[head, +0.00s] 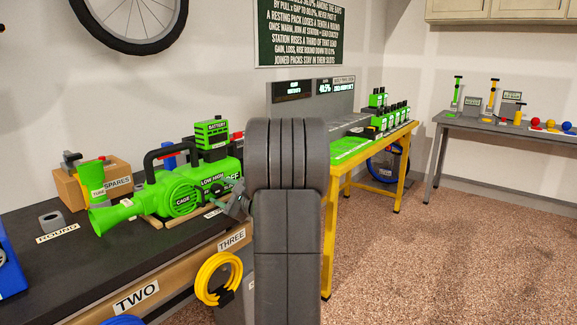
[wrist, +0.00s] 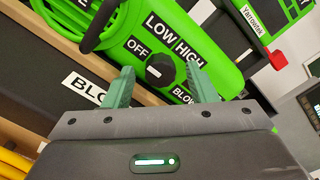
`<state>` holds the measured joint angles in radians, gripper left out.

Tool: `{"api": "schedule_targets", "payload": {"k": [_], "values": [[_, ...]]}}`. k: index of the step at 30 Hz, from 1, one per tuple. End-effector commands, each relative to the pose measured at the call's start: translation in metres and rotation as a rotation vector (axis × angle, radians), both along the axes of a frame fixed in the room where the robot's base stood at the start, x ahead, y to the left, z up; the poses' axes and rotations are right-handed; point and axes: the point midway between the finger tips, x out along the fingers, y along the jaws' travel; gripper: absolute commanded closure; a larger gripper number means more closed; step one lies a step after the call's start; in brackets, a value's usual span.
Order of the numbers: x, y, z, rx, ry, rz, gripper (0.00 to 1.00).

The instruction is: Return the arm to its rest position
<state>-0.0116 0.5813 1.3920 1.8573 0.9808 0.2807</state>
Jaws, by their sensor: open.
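My arm (head: 285,215) stands upright in the middle of the head view, and its dark column hides part of the bench behind it. My gripper shows in the wrist view (wrist: 161,88) with its two green fingers apart and nothing held between them. In the head view my gripper (head: 240,203) is small, at the left of the arm, in front of the green blower (head: 180,193). In the wrist view the blower's black dial (wrist: 160,70), marked OFF, LOW and HIGH, shows between and beyond the fingertips. I cannot tell whether the fingers touch it.
The blower rests on a dark bench (head: 100,262), with a battery (head: 211,133) on top. A cardboard spares box (head: 72,190) and a grey ring (head: 53,221) are to its left. A yellow-legged table (head: 335,240) stands behind my arm. The speckled floor at right is clear.

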Motion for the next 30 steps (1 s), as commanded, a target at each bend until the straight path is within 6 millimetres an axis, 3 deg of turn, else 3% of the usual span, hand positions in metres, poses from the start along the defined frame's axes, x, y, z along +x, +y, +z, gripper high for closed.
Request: {"api": "schedule_targets", "payload": {"k": [14, 20, 30], "values": [[-0.001, -0.003, 0.0, 0.001, 0.002, -0.001, 0.48], [-0.016, -0.024, 0.001, 0.0, 0.002, -0.004, 0.48], [-0.056, -0.078, 0.001, 0.0, 0.0, -0.004, 0.48]]}}
